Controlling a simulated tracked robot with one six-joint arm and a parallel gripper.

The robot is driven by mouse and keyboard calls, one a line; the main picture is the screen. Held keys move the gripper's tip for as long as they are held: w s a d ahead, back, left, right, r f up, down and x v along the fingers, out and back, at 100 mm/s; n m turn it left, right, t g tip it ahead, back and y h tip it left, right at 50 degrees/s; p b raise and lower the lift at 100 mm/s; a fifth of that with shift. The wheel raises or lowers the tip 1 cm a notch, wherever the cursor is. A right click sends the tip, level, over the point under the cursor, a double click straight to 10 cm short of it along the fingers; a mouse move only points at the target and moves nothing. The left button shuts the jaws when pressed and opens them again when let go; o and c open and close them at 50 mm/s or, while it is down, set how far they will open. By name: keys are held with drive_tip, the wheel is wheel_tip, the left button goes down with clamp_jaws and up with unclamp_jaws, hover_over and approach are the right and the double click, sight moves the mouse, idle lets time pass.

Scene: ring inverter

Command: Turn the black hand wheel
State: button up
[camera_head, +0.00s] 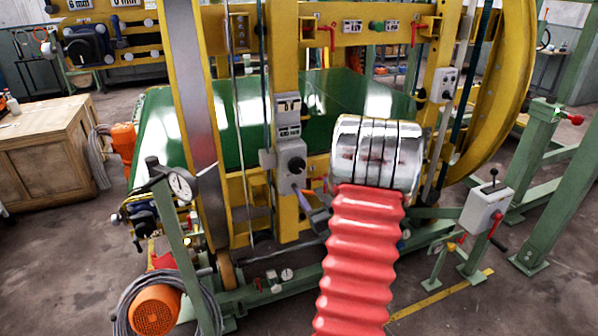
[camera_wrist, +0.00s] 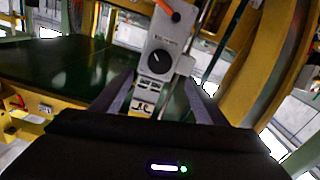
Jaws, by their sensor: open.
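A round black knob (camera_head: 297,165), which may be the black hand wheel, sits on a grey control box (camera_head: 290,152) on the yellow post. In the wrist view the black knob (camera_wrist: 161,60) is on the grey box (camera_wrist: 172,35), beyond my fingertips. My gripper (camera_wrist: 159,79) is open, its two dark fingers apart with nothing held between them. One grey-purple finger shows just left of the arm, below the box. I see no contact between fingers and knob.
Another grey box (camera_head: 445,85) with a dark knob is on the right post. A dial gauge (camera_head: 180,185) stands at front left. A grey lever box (camera_head: 487,212) is at right. Yellow posts frame the green belt (camera_head: 250,105).

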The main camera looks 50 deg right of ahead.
sight(298, 169)
drive_tip(key=x, duration=1.2)
drive_tip(key=shift+w+d, duration=0.1)
drive_tip(key=shift+w, duration=0.2)
drive_tip(key=shift+c, duration=0.2)
drive_tip(key=c, duration=1)
